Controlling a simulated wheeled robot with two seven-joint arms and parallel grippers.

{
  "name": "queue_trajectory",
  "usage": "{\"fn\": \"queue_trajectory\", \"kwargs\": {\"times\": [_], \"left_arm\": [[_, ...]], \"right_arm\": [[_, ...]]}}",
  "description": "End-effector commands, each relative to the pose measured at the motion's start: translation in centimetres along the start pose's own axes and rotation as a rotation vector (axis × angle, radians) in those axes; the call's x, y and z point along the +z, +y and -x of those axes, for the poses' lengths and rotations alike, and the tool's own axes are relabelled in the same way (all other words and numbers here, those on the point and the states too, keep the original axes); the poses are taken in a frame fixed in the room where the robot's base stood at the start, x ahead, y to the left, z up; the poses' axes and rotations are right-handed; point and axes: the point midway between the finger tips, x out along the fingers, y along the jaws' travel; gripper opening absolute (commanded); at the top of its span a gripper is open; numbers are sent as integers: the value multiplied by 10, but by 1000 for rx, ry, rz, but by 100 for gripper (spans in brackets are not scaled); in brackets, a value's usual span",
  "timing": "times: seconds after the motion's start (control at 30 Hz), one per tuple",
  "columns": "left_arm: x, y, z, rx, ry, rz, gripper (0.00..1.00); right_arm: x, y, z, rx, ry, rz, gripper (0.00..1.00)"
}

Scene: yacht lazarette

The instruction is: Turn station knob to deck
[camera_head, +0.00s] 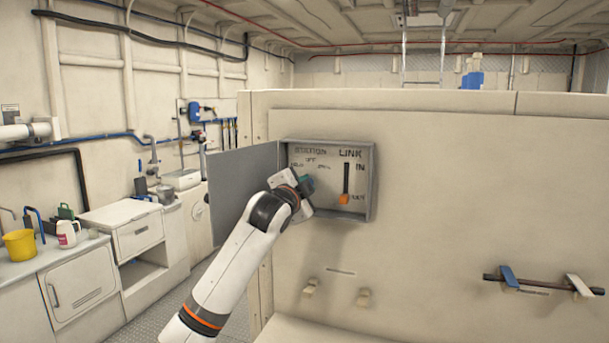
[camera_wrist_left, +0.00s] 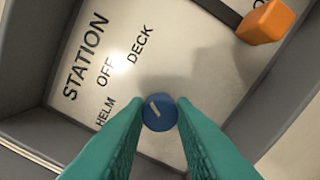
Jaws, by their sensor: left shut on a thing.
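The station knob (camera_wrist_left: 159,114) is a small round blue knob with a pale pointer line on its face. It sits between the green fingertips of my left gripper (camera_wrist_left: 161,106) in the left wrist view, and the fingers are shut on it. The pointer line slants up and left in that view, toward the side between the OFF and DECK labels; its exact setting is hard to tell. In the head view my left gripper (camera_head: 306,184) reaches into the open grey control box (camera_head: 372,185) and hides the knob. My right gripper is not in view.
An orange-handled LINK lever (camera_head: 344,199) is low in its slot right of the knob; its handle also shows in the left wrist view (camera_wrist_left: 266,22). The open box door (camera_head: 238,190) stands left of my forearm. A rod with blue and white handles (camera_head: 540,285) is at right.

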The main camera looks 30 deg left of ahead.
Motion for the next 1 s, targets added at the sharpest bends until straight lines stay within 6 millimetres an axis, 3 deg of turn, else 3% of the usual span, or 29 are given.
{"fn": "queue_trajectory", "kwargs": {"times": [0.1,0.4,1.0], "left_arm": [[2,3,0,-2,1,-89,0],[1,1,0,-1,1,-236,0],[0,-1,0,-1,0,-286,0]], "right_arm": [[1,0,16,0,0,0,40],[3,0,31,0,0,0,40],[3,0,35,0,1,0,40]]}}
